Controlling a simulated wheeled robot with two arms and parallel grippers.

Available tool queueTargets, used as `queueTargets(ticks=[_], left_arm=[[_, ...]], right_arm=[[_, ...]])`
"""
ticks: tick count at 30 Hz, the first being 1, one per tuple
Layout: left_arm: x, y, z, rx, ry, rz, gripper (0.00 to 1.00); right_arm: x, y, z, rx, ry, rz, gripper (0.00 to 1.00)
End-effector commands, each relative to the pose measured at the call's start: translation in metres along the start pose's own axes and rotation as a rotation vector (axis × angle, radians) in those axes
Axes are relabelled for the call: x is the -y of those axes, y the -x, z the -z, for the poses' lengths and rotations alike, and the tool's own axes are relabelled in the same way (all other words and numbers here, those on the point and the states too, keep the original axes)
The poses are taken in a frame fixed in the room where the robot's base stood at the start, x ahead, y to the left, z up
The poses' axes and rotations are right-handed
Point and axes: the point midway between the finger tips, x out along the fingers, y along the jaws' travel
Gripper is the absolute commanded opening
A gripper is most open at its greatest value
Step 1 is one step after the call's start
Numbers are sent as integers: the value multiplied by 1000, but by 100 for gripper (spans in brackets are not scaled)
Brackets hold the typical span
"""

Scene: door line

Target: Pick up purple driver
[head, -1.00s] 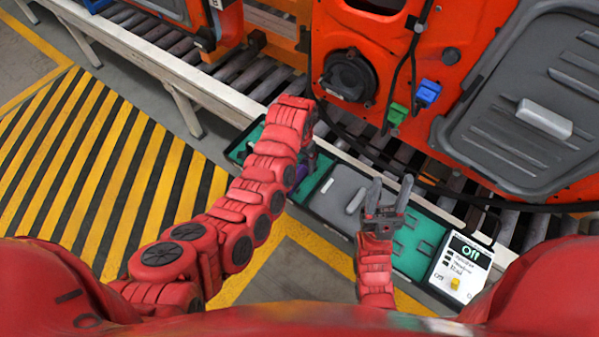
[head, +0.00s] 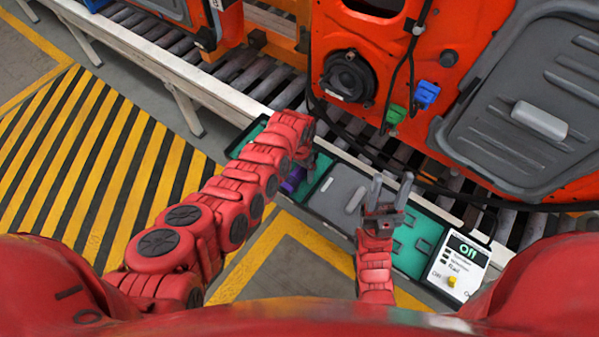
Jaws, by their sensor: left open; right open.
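The purple driver (head: 292,181) lies at the left section of the teal-lined tool tray (head: 412,262). Only a small purple part of it shows beside my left arm. My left gripper (head: 312,160) is over this left section, close to the driver, and is mostly hidden behind my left wrist; it is open. I cannot tell whether its fingers touch the driver. My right gripper (head: 391,190) is open and empty, with its two grey fingers pointing up over the middle of the tray.
A grey panel (head: 338,195) fills the tray's middle. A white box with an "Off" display (head: 460,265) stands at the tray's right end. Behind are conveyor rollers (head: 240,70) and an orange door (head: 450,50) with a speaker, cables, and green and blue connectors.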

Motion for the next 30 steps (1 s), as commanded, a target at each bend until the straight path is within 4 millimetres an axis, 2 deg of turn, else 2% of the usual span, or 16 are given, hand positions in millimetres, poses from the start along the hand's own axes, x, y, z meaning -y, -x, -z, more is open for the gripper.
queueTargets(ticks=[3,4,18,30], left_arm=[[0,0,0,-1,0,0,89],[0,0,0,-1,0,0,85],[0,1,1,-2,0,1,1],[0,2,1,-3,0,1,0]], right_arm=[[0,0,0,0,0,0,50],[0,0,0,0,0,0,50],[0,0,0,0,0,0,50],[0,0,0,0,0,0,50]])
